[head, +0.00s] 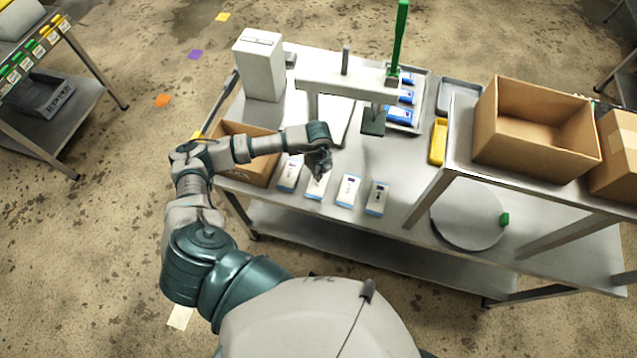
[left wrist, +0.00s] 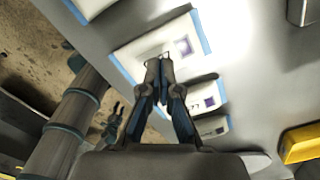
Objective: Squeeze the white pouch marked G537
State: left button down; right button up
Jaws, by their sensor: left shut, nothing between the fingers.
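Several white pouches with blue edges and dark label marks lie in a row near the table's front edge. In the head view they run from a left pouch (head: 289,173) through a second pouch (head: 317,186) and a third (head: 348,190) to a right one (head: 377,198). Their markings are too small to read, so I cannot tell which is G537. My left gripper (head: 326,174) is shut and empty over the second pouch. In the left wrist view, its fingertips (left wrist: 158,62) are together in front of a pouch (left wrist: 132,54); whether they touch it is unclear.
A press-like frame with a green lever (head: 398,40) stands behind the pouches, by a tray (head: 420,112) of blue-white packs. An open brown box (head: 232,127) is left of the pouches. A raised shelf with a cardboard box (head: 535,150) is at right. A yellow tray (head: 438,142) lies between.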

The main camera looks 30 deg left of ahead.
pick_arm(q)
jog(key=shift+f+b, duration=0.7)
jog(key=shift+f, duration=0.3)
jog(key=shift+s+f, duration=0.15)
jog(key=shift+f, duration=0.05)
dwell(0.5)
jog(key=shift+s+d+f, duration=0.1)
jog(key=shift+s+f, duration=0.05)
dwell(0.7)
jog(key=r, duration=0.1)
jog(key=r+p, duration=0.2)
jog(key=shift+w+r, duration=0.25)
notch_tip(320, 180, up, 5)
jog(key=p, duration=0.3)
jog(key=shift+p, duration=0.35)
jog(key=shift+w, duration=0.1)
